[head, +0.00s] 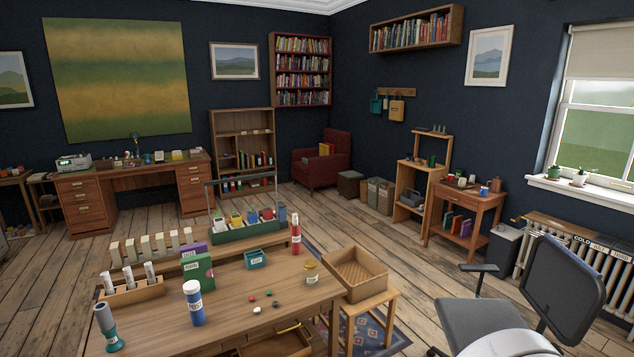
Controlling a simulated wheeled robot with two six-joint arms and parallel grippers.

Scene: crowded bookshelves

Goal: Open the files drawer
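A wooden desk (135,171) with drawer pedestals stands against the back wall at the left. Its left pedestal (80,205) has several stacked drawers with small pale labels or handles, and they look shut. Its right pedestal (193,188) also has stacked drawers that look shut. The labels are too small to read, so I cannot tell which drawer is the files drawer. A drawer (276,343) with a brass handle shows under the near table's front edge and appears pulled out. Neither of my grippers is in view.
The near table (235,302) holds bottles, a green box, a caddy and small items. A small stand with an open wooden tray (355,273) is right of it. An office chair (560,285) stands at the lower right. Bare floor (75,275) lies between near table and desk.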

